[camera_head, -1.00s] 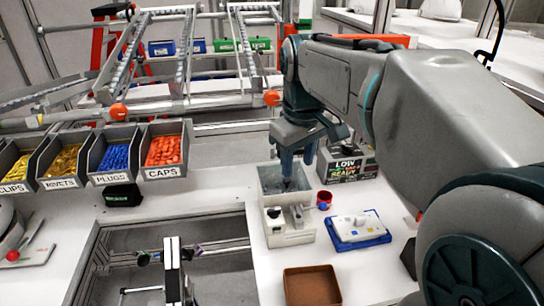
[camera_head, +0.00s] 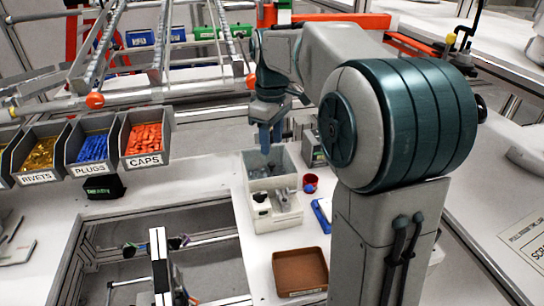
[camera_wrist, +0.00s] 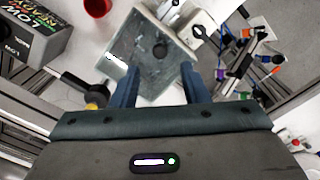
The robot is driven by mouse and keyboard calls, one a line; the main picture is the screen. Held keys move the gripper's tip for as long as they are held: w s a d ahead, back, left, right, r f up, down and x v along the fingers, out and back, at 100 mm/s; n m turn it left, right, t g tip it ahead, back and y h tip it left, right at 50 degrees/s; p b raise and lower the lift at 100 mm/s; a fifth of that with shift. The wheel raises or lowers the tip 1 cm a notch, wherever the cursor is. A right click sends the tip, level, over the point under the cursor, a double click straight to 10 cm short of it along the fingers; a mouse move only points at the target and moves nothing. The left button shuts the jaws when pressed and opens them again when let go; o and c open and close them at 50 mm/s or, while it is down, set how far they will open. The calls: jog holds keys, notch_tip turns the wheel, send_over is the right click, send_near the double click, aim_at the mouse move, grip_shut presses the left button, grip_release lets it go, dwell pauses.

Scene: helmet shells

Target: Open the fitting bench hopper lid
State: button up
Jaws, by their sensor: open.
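The fitting bench hopper is a pale grey box (camera_head: 249,180) on the white bench, right of the bench opening, with a white front section. In the wrist view its top shows as a grey square panel (camera_wrist: 150,60) with a dark round spot. I cannot tell whether that panel is the lid or the inside. My gripper (camera_head: 270,146) points down above the back part of the hopper. Its two blue-grey fingers (camera_wrist: 160,76) are apart with nothing between them. I cannot tell how far the fingertips are above the panel.
A red cup (camera_head: 310,180) stands close to the hopper's right side. A brown tray (camera_head: 300,268) lies in front. A printed box (camera_wrist: 35,30) is beside the hopper. Bins of rivets, plugs and caps (camera_head: 146,140) stand at the left. My arm hides part of the bench's right side.

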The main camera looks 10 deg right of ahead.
aim_at(272, 163)
notch_tip(272, 163, down, 6)
jog(key=shift+r, duration=0.1)
grip_shut()
